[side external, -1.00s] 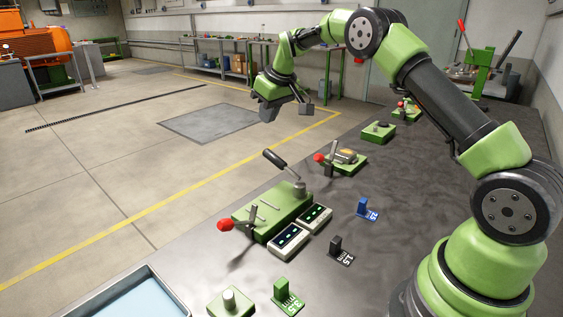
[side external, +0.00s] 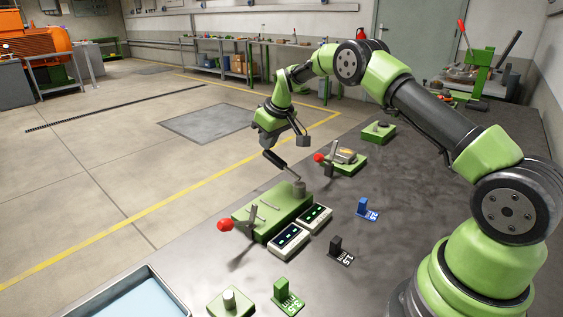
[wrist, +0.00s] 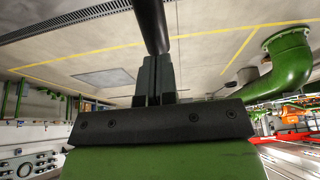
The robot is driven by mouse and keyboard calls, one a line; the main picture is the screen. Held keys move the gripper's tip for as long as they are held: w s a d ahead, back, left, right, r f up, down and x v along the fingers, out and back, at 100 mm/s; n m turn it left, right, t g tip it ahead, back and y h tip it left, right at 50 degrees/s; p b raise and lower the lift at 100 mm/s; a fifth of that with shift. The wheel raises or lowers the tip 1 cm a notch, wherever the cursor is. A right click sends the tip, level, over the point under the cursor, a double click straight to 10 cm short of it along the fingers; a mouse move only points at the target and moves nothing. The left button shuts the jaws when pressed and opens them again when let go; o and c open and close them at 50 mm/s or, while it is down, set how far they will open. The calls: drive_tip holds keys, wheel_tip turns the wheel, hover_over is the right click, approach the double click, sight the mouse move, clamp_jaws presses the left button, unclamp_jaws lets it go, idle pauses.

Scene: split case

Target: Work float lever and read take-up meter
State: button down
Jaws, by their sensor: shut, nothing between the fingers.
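A green fixture block (side external: 262,219) on the dark bench carries a lever with a black handle (side external: 275,159), tilted up to the left from a grey post (side external: 299,188). My gripper (side external: 266,146) is just above the black handle's upper end. The wrist view shows my gripper's fingers (wrist: 153,82) shut, with a black rod (wrist: 150,25) beyond the tips; contact is unclear.
Blue (side external: 367,209), black (side external: 339,251) and green (side external: 288,296) numbered pieces stand on the bench. A green block with a peg (side external: 230,303) and a blue-lined tray (side external: 140,297) are in front. Another green fixture (side external: 344,162) stands behind the lever.

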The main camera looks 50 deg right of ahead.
sight(267, 155)
drive_tip(key=shift+f, duration=0.1)
drive_tip(key=shift+w+f, duration=0.2)
drive_tip(key=shift+f, duration=2.05)
drive_tip(key=shift+r, duration=0.1)
drive_tip(key=shift+s+r, duration=0.2)
drive_tip(key=shift+r, duration=2.05)
drive_tip(key=shift+s+r, duration=0.2)
drive_tip(key=shift+r, duration=3.3)
